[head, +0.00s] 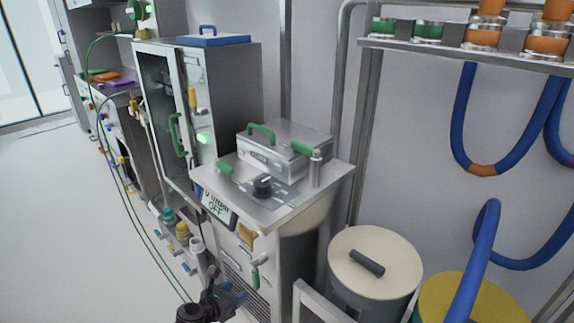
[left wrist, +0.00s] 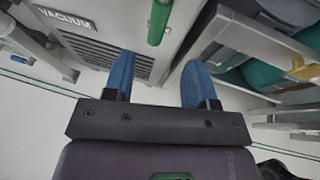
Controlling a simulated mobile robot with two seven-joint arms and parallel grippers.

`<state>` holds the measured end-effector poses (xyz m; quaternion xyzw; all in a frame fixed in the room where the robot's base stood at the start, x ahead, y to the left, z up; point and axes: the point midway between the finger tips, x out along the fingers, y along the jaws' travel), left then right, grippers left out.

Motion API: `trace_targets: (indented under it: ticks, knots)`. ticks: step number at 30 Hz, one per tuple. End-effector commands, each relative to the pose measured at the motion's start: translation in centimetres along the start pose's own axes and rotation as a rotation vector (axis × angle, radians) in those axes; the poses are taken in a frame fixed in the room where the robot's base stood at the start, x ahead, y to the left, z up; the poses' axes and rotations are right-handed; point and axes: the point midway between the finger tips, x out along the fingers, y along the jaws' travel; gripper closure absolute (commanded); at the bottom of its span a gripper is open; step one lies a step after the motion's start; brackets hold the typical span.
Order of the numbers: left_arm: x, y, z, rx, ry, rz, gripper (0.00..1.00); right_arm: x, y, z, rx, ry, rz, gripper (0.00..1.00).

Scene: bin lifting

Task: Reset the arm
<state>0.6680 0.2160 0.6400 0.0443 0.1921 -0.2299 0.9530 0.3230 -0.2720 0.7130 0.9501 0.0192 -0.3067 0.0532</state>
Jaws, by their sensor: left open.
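My left gripper (head: 230,296) shows at the bottom of the head view, low in front of the steel cabinet with the metal box on top. In the left wrist view its two blue fingers (left wrist: 158,78) stand wide apart with nothing between them. The gripper is open and empty. A green handle (left wrist: 160,18) shows beyond the fingertips, apart from them, beside a vent panel marked VACUUM. My right gripper is in neither view.
The steel cabinet top (head: 292,193) carries a metal box (head: 285,150) with green handles and a black knob. A lidded bin (head: 374,262) stands to its right, near a blue hose (head: 470,270). The floor (head: 50,220) at left is open, apart from a thin green hose.

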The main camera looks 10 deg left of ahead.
Motion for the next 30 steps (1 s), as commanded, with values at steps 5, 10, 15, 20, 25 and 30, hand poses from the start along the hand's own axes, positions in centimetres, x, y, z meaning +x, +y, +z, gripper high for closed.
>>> trace_targets:
  ticks: [5,10,15,20,25,30]
  knots:
    - [0.0,0.1,-0.2,0.191,0.012,0.007,0.48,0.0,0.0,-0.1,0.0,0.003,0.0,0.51]
    - [0.0,1.1,2.9,0.702,0.033,0.039,0.48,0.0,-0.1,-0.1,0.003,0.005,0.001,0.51]
    - [-1.6,1.8,6.8,1.317,0.082,0.094,0.48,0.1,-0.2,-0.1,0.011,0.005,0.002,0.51]
    - [-5.7,1.6,7.8,1.907,0.201,0.13,0.48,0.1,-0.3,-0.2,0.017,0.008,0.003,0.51]
    - [-11.7,0.1,7.3,2.44,0.366,0.121,0.48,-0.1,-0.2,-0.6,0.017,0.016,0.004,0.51]
    - [-17.6,-2.3,6.1,2.786,0.505,0.067,0.48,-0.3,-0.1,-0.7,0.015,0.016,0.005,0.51]
